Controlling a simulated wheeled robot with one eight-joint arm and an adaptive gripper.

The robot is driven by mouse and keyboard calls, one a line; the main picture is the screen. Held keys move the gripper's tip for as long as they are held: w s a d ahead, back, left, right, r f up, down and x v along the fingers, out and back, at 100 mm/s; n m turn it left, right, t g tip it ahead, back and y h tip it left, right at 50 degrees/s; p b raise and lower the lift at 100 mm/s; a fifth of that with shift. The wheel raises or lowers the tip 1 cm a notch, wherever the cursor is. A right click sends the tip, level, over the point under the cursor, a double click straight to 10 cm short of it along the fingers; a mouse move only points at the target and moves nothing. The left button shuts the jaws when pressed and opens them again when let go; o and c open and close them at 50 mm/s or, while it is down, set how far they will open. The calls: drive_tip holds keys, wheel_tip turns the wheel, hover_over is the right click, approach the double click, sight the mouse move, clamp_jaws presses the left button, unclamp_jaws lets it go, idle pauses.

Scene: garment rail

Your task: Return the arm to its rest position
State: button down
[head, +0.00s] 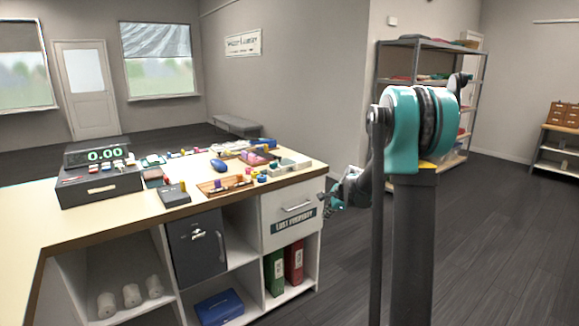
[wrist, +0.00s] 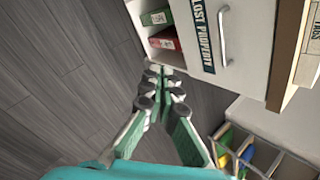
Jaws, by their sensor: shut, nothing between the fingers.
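My arm (head: 412,120) rises on its column at the right of the head view, folded, with its forearm reaching left and down. My gripper (wrist: 163,72) points down and forward in the wrist view, its green-padded fingers together at the tips with nothing between them. In the head view, my gripper (head: 328,204) is small and partly hidden behind my arm, beside the right end of the counter (head: 100,215). I cannot tell the exact gap to the counter's side.
The counter bears a till (head: 100,184), trays and small items. A "Lost property" drawer (head: 292,213) and red and green binders (head: 294,262) are at its right end, close to my gripper. A metal shelf unit (head: 478,100) stands behind my arm. The floor (head: 480,250) at right is clear.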

drive_tip(key=s+d+f+n+h, duration=0.1)
drive_tip(key=s+n, duration=0.7)
drive_tip(key=s, duration=1.2)
drive_tip(key=s+d+f+n+g+h, duration=0.1)
drive_tip(key=s+n, duration=0.8)
drive_tip(key=s, duration=1.1)
wheel_tip(320, 180, down, 3)
drive_tip(key=shift+d+f+g+h, duration=0.1)
drive_tip(key=shift+d+g+h, duration=0.2)
drive_tip(key=shift+d+h, duration=0.6)
drive_tip(key=shift+d, duration=0.2)
